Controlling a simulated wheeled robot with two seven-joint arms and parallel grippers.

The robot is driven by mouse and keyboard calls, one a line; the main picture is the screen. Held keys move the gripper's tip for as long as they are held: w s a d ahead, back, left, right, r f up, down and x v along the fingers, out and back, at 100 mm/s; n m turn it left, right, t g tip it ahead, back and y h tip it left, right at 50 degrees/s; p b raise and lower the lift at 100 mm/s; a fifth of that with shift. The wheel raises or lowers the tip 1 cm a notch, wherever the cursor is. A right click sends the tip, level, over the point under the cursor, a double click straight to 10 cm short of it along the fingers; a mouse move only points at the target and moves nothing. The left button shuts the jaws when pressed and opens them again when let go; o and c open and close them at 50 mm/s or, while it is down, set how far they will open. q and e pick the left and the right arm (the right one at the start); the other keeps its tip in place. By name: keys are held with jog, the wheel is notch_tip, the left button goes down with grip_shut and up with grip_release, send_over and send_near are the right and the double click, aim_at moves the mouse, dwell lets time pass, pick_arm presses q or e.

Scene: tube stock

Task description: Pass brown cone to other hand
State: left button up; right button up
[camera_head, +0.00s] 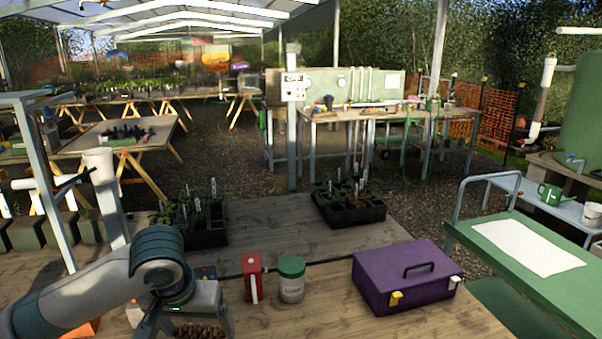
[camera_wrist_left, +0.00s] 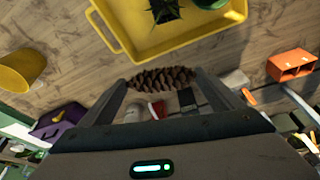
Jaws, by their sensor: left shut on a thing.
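The brown cone (camera_wrist_left: 162,79) is a scaly pine cone held lengthwise across the jaws of my left gripper (camera_wrist_left: 166,84) in the left wrist view. A finger is at each end of it. In the head view the left gripper (camera_head: 184,325) is at the bottom, left of the middle, pointing down. The brown cone (camera_head: 203,331) shows there only in part, between the fingers and cut by the picture's lower edge. My right gripper is in neither view.
A purple toolbox (camera_head: 405,276), a white jar with a green lid (camera_head: 291,280) and a red box (camera_head: 252,277) stand on the wooden table. Two black seedling trays (camera_head: 200,225) (camera_head: 349,210) stand behind. The wrist view shows a yellow tray (camera_wrist_left: 140,52), yellow pot (camera_wrist_left: 22,70) and orange box (camera_wrist_left: 290,67).

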pick_arm(q)
jog(key=s+d+r+m+h, duration=0.1)
jog(key=s+d+r+m, duration=0.1)
jog(key=d, duration=0.5)
jog(key=s+d+r+m+h, duration=0.1)
jog(key=s+d+r+m, duration=0.2)
jog(key=d+m, duration=0.3)
jog(key=shift+d+r+g, duration=0.4)
jog(key=shift+d+r, duration=0.1)
jog(key=shift+r, duration=0.3)
